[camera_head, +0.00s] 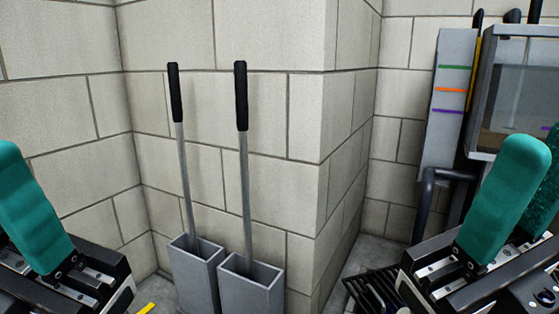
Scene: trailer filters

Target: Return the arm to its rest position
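My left gripper (38,222) is at the lower left, cut by the frame edge. One teal finger shows, pointing up from its black and silver mount. Its other finger is out of view, so its opening cannot be judged. My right gripper (531,195) is at the lower right. Its two teal fingers point up, one partly behind the other and cut by the right edge. They look apart, with nothing seen between them. Neither gripper is seen touching anything of the place.
Two grey holders (195,278) with long black-handled tools (241,95) stand at a block-wall corner (325,130). A grey panel with coloured stripes (450,100), a clear-fronted box (515,90), a dark pipe (424,205) and a black grate (372,288) are at the right.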

